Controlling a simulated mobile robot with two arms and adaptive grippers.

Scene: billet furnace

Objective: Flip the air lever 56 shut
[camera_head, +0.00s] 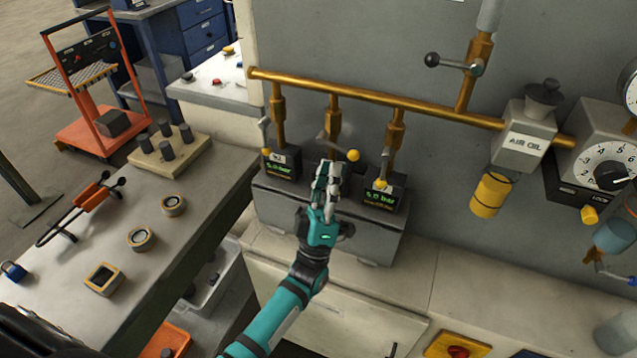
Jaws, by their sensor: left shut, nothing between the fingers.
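Three air levers hang on valves below a brass pipe (375,100). The middle lever (353,155) sticks out sideways to the right, its yellow knob just right of my left gripper's fingertips. The left lever (265,135) and the right lever (384,167) point down. I cannot read the number 56; the middle display is hidden behind my gripper. My left gripper (328,170) is shut and empty, in front of the middle valve (333,118). Whether it touches the middle lever I cannot tell. My right gripper is not in view.
The left display box (281,164) and right display box (383,192) flank my gripper closely. An air oil unit (526,140) and a dial (606,165) are on the right. A workbench (190,240) with rings and an orange-handled tool stands left.

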